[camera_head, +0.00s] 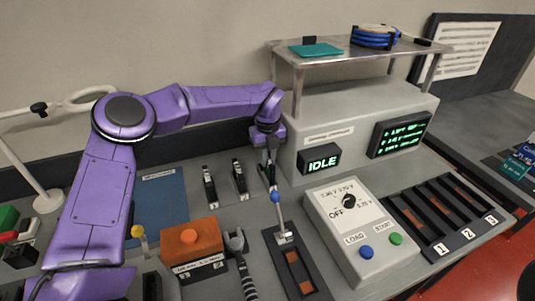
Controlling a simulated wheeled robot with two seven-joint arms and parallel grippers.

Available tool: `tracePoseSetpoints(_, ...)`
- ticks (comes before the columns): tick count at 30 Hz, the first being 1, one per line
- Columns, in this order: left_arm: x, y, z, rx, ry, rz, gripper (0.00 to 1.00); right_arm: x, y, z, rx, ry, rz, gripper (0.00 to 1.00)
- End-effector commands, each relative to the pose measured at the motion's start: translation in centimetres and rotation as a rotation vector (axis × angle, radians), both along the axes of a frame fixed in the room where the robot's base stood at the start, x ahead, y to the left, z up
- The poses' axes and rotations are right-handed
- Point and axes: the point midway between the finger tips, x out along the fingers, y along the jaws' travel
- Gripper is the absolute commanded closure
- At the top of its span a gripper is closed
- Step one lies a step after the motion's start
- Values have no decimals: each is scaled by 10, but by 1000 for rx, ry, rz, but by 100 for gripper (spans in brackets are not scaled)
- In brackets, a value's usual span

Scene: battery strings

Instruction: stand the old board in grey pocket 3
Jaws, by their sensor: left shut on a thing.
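My left gripper (270,180) points down in front of the grey tester box. It is shut on the blue-knobbed lever (279,215) at its top end. The lever rises from the back end of a dark slotted holder (314,284) with copper-coloured contacts inside. Pocket 3 (463,190) is the rightmost and looks empty. I cannot pick out the old board with certainty. My right gripper is not in view.
The tester box (298,160) reads IDLE. A control box (374,263) with a dial and two buttons stands between holder and rack. A metal shelf (345,57) overhangs the back.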

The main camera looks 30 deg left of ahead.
Motion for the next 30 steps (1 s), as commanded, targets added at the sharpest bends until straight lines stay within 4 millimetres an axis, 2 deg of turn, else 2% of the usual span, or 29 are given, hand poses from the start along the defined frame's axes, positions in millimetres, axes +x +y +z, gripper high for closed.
tracePoseSetpoints(3, 1, -1, 0, 2, -3, -1, 100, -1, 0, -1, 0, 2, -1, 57)
tracePoseSetpoints(4, 2, -1, 0, 1, -1, -1, 80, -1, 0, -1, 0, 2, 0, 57)
tracePoseSetpoints(6, 3, -1, -1, 1, 0, -3, 58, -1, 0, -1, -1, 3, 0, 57)
tracePoseSetpoints(14, 3, 0, -1, 1, 3, 2, 58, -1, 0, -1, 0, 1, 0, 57)
tracePoseSetpoints(17, 3, 1, 5, 1, 0, 3, 58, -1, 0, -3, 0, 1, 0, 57)
tracePoseSetpoints(20, 4, 0, 22, 2, -3, 3, 58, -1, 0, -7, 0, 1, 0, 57)
tracePoseSetpoints(27, 4, 0, 84, 2, -2, 4, 58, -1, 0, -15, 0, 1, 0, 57)
tracePoseSetpoints(30, 5, 0, 103, 3, 0, 3, 58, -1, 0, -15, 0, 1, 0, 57)
